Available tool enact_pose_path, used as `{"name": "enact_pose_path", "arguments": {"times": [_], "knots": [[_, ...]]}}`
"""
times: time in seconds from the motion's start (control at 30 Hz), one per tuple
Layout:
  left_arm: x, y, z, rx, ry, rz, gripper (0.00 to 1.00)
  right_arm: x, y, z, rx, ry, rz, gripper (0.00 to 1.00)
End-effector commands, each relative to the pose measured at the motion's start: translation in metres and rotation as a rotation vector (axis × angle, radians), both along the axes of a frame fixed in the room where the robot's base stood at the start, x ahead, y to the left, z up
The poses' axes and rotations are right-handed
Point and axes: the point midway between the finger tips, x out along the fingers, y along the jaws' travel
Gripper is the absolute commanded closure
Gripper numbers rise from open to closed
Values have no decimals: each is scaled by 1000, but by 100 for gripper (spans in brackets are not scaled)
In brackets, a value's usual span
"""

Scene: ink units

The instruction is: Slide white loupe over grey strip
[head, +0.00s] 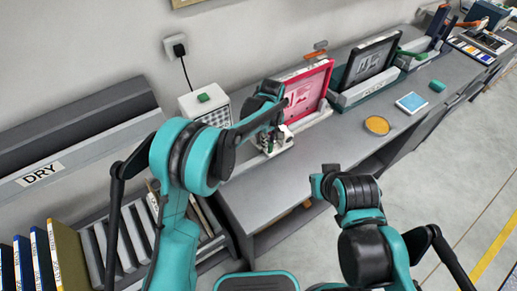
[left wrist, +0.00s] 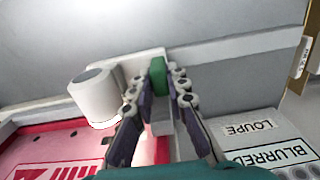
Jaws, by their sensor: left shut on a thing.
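The white loupe (left wrist: 95,97) shows in the left wrist view as a white cylinder on a white carriage with a green grip tab (left wrist: 158,76). My left gripper (left wrist: 158,90) has its fingers on both sides of the tab and is shut on it. In the head view the white loupe (head: 284,135) is small beside my left gripper (head: 270,143), which partly hides it. A grey strip (left wrist: 235,75) runs behind the carriage in the left wrist view; I cannot tell whether this is the task's strip. My right gripper (head: 320,185) is at the bench's front; its fingers are unclear.
A red-framed panel (head: 308,90) stands close to the left gripper, with a black-framed panel (head: 370,60) farther right. A white box with a green button (head: 204,98) stands left. LOUPE and BLURRED labels (left wrist: 265,140) show beside the gripper. The front bench surface (head: 265,190) is clear.

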Motion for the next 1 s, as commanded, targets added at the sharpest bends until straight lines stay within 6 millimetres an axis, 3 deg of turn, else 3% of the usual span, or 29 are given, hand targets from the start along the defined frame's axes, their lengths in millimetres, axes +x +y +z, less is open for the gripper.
{"name": "enact_pose_path", "arguments": {"times": [0.43,0.47,0.53,0.87,1.0], "knots": [[4,-7,0,-4,-3,0,100,0,0,0,0,0,0,100],[4,-7,0,-4,-3,0,80,0,0,0,0,0,0,100],[4,-7,0,-4,-3,-1,64,0,0,0,0,0,0,100],[4,-5,2,0,-1,0,64,0,0,0,0,0,0,100],[3,-6,17,0,-1,0,64,0,0,0,0,0,0,100]]}}
